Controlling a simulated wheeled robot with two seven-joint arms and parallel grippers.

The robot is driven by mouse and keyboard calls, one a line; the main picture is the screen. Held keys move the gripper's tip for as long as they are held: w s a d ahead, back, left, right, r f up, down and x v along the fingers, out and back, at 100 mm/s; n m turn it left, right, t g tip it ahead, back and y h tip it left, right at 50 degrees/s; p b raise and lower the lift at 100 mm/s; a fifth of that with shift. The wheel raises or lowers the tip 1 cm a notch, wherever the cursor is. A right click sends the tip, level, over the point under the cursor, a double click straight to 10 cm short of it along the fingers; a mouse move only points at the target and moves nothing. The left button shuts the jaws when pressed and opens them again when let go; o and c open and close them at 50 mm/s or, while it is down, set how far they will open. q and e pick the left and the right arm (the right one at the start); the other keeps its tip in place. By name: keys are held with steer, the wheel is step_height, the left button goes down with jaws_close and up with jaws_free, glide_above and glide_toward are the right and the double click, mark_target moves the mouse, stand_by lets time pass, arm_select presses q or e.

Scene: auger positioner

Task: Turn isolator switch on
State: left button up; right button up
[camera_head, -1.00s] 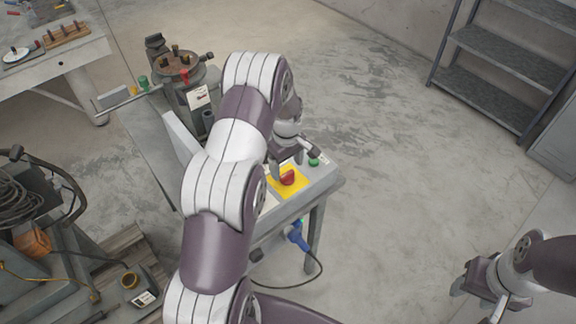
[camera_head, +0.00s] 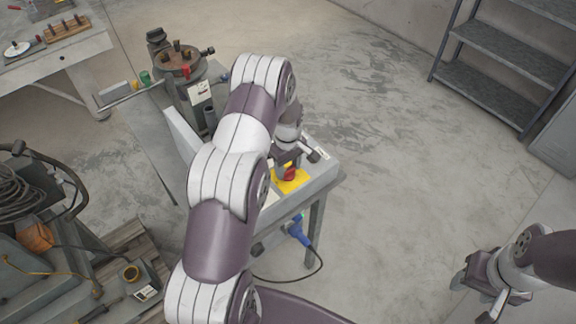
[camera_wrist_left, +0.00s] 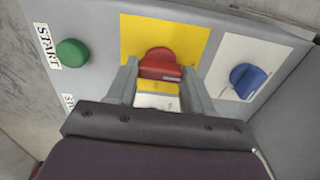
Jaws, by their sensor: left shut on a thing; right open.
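The red isolator switch (camera_wrist_left: 160,63) sits on a yellow plate (camera_wrist_left: 190,37) on the grey control box. In the left wrist view my left gripper (camera_wrist_left: 159,78) has one finger on each side of the red knob and is shut on it. In the head view the red switch (camera_head: 289,174) shows just below my left gripper (camera_head: 288,165), partly covered by it. My right gripper (camera_head: 478,292) is open and empty, low at the right of the head view, well away from the box.
A green START button (camera_wrist_left: 72,53) is left of the switch and a blue knob (camera_wrist_left: 247,80) is right of it. A machine with a round head (camera_head: 180,62) stands on the same bench. A blue plug with cable (camera_head: 299,232) hangs below.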

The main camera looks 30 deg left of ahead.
arm_select(q)
steer(key=m+b, duration=0.1)
steer(key=m, duration=0.2)
steer(key=shift+w, duration=0.1)
steer(key=m+b, duration=0.1)
steer(key=m, duration=0.4)
steer(key=shift+m, duration=0.4)
steer(key=m+b, duration=0.1)
steer(key=m, duration=0.3)
steer(key=shift+r+m, duration=0.1)
steer(key=shift+m, duration=2.2)
steer(key=o, duration=1)
steer(key=shift+b, duration=0.3)
steer(key=shift+o, duration=0.2)
